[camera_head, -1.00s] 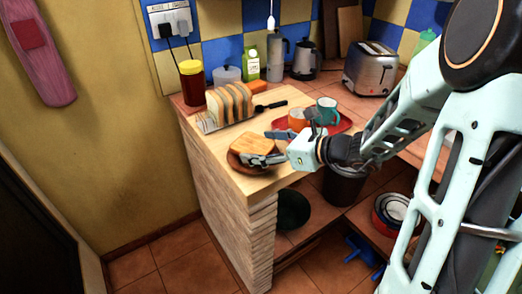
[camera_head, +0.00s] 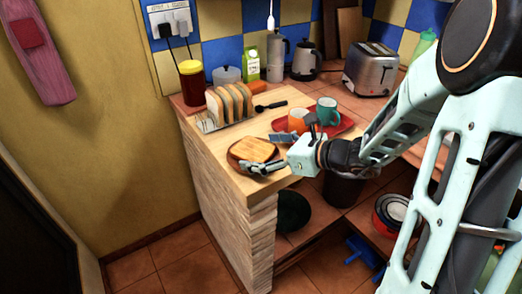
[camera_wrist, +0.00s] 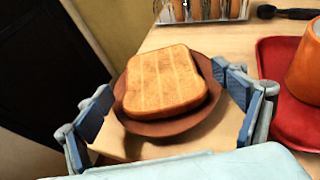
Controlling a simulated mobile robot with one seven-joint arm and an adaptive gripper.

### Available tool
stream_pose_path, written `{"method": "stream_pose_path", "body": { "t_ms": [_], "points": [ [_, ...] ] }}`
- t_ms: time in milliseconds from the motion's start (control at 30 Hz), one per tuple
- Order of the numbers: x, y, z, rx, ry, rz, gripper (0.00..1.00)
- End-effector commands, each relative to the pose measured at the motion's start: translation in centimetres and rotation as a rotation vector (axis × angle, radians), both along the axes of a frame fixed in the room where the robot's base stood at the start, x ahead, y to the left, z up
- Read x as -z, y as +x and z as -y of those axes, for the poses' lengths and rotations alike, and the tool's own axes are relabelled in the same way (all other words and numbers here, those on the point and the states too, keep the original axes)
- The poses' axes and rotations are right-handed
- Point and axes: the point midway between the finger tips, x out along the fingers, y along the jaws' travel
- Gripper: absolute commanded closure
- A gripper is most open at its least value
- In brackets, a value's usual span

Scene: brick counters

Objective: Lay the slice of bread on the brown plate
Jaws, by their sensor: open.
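A toasted slice of bread (camera_head: 256,149) lies flat on the brown plate (camera_head: 234,160) near the counter's front left corner. In the wrist view the slice (camera_wrist: 164,80) rests on the plate (camera_wrist: 168,126), with the plate's rim showing around its near and right sides. My gripper (camera_head: 275,152) is open at the right of the plate. In the wrist view its blue-padded fingers (camera_wrist: 168,109) are spread wide on either side, apart from the bread, with nothing between them touching it.
A rack of bread slices (camera_head: 232,103) stands behind the plate. A red tray (camera_head: 342,126) with an orange cup (camera_head: 297,120) and a teal mug (camera_head: 327,111) is to the right. A dark-handled utensil (camera_head: 270,106) lies behind. The counter's left edge is close to the plate.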

Motion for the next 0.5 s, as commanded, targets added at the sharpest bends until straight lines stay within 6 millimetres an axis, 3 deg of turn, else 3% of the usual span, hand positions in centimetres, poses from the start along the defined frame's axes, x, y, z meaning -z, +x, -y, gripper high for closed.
{"method": "stream_pose_path", "body": {
  "t_ms": [267,500],
  "points": [
    [-1.3,0.0,0.0,0.0,-0.001,0.001,0.11],
    [-3.2,-2.7,4.5,0.006,-0.003,0.002,0.11]
  ]
}}
